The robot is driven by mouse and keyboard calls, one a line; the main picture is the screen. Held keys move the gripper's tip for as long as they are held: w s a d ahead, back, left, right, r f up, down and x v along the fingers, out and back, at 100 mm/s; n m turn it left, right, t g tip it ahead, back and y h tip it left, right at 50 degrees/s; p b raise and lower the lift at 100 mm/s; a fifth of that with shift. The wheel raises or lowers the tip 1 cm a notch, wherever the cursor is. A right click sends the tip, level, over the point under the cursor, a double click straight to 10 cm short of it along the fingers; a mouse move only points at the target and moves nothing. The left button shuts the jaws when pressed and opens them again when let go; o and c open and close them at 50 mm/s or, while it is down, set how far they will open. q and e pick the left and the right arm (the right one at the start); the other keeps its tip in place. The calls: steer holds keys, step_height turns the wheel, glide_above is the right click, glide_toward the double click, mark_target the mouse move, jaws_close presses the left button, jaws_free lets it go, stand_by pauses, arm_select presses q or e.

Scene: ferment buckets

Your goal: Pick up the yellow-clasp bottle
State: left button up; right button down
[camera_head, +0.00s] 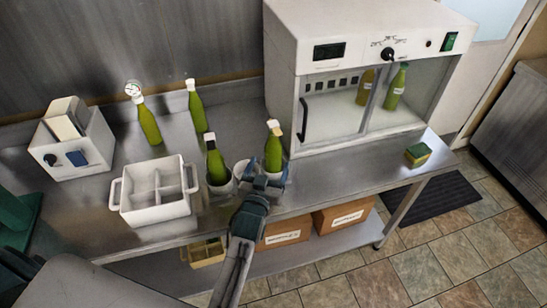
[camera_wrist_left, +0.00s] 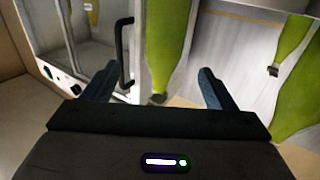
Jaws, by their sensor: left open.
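The yellow-clasp bottle (camera_head: 273,153) is green with a pale yellowish top and stands upright in a white round holder near the front edge of the steel counter. My left gripper (camera_head: 264,182) is open at its lower front, its fingers overlapping the holder in the head view. In the left wrist view the gripper (camera_wrist_left: 157,82) has its fingers apart, with a green bottle (camera_wrist_left: 168,40) showing between them, its narrow end toward the bottom of the picture. I cannot tell whether the fingers touch it. My right gripper is not in view.
A black-topped green bottle (camera_head: 215,165) stands close left. A white divided caddy (camera_head: 157,211) is further left; two more green bottles (camera_head: 149,125) (camera_head: 197,110) stand behind. A white cabinet (camera_head: 350,85) with bottles inside is at right. A sponge (camera_head: 418,154) lies on the right counter.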

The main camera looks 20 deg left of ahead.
mark_target(272, 156)
arm_select(q)
steer(key=w, duration=0.1)
steer(key=w+b, duration=0.1)
steer(key=w, duration=0.1)
steer(key=w+b, duration=0.1)
steer(key=w, duration=0.1)
steer(key=shift+a+f, duration=0.25)
steer(key=shift+w+a+f+b, duration=0.1)
steer(key=shift+w+b, duration=0.3)
steer(key=shift+b, duration=0.1)
steer(key=w, duration=0.1)
steer(key=w+b, duration=0.1)
steer(key=w, duration=0.1)
steer(key=shift+w+a+f+b, duration=0.1)
steer(key=shift+w+a+b, duration=0.15)
steer(key=shift+b, duration=0.15)
steer(key=shift+w, duration=0.35)
steer(key=shift+s, duration=0.15)
steer(key=shift+r, duration=0.2)
steer(key=c, duration=0.4)
steer(key=shift+f, duration=0.1)
steer(key=c, duration=1)
steer(key=shift+c, duration=0.5)
